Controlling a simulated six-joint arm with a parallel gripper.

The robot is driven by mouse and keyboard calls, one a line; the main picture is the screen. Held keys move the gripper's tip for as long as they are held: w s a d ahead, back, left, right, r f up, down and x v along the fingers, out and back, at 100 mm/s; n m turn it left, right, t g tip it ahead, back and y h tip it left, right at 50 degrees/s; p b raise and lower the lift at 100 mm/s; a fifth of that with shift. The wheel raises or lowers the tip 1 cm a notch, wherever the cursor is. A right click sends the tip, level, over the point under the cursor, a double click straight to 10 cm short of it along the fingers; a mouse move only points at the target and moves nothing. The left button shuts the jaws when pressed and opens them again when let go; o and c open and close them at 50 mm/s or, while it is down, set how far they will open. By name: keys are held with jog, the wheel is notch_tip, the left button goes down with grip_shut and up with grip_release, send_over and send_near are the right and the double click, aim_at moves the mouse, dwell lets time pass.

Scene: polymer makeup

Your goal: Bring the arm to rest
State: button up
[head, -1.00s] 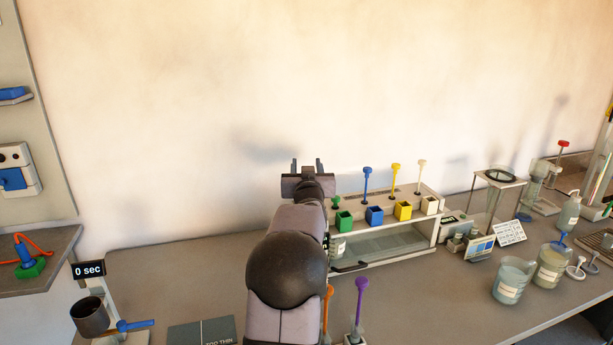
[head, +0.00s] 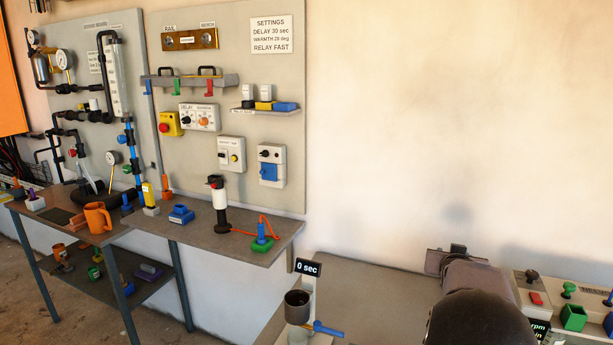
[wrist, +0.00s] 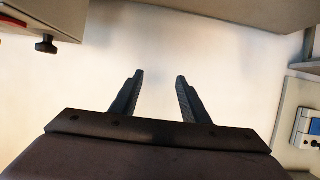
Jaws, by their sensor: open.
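My gripper (head: 456,248) shows at the lower right of the head view, above the back of the bench near the pale wall. In the wrist view my gripper (wrist: 159,76) has its two dark fingers apart, with nothing between them but pale wall behind. My arm (head: 482,318) runs up from the bottom edge of the head view, and its dark rounded joint hides part of the bench.
A cup on a stand (head: 298,307) with a "0 sec" display (head: 307,267) is left of my arm. A side table (head: 205,237) holds a torch-like tool (head: 217,200). Bare bench (head: 375,290) lies between cup and arm.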

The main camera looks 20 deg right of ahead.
jog(key=a+f+n+g+y+p, duration=0.2)
jog(key=a+f+y, duration=0.15)
jog(key=a, duration=1.05)
jog(key=a+f+n+g+y+p, duration=0.1)
jog(key=a+f+n+y+p, duration=0.3)
jog(key=a, duration=0.9)
jog(key=s+a+f+n+g+y, duration=0.1)
jog(key=s+a+f+g, duration=0.1)
jog(key=s+a, duration=0.8)
jog(key=s+a+f+n+g+y, duration=0.1)
jog(key=s+a+f+n+g, duration=0.1)
jog(key=s+a, duration=0.7)
jog(key=shift+s+a+f+g, duration=0.4)
jog(key=shift+f+g, duration=0.3)
jog(key=shift+g, duration=0.4)
jog(key=shift+w, duration=0.1)
dwell(1.3)
